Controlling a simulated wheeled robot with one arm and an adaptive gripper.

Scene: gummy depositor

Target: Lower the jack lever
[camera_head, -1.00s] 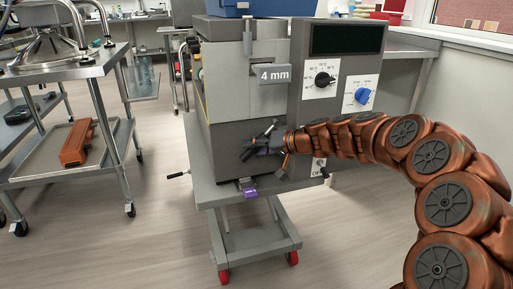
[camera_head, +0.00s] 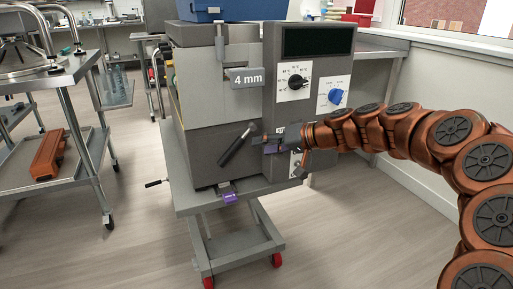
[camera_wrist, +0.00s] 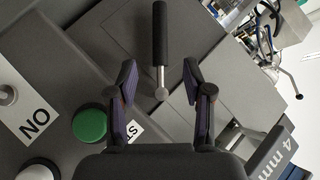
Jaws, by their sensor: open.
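A lever with a black grip (camera_head: 236,147) is on the front of the grey machine (camera_head: 215,150), below the 4 mm sign. In the head view it slants down and to the left. In the wrist view its black grip (camera_wrist: 160,32) and thin metal rod run to a round metal end between my fingers. My gripper (camera_head: 268,142) is just right of the lever in the head view. Its two fingers (camera_wrist: 159,78) are spread on either side of the rod, with gaps on both sides. I cannot tell whether the fingers reach the rod's depth.
A green button (camera_wrist: 90,124) and an ON label (camera_wrist: 35,121) are left of my fingers in the wrist view. Dials (camera_head: 295,82) sit above my arm. A purple-ended part (camera_head: 230,197) is below the machine. A steel cart (camera_head: 85,170) stands left, with open floor between.

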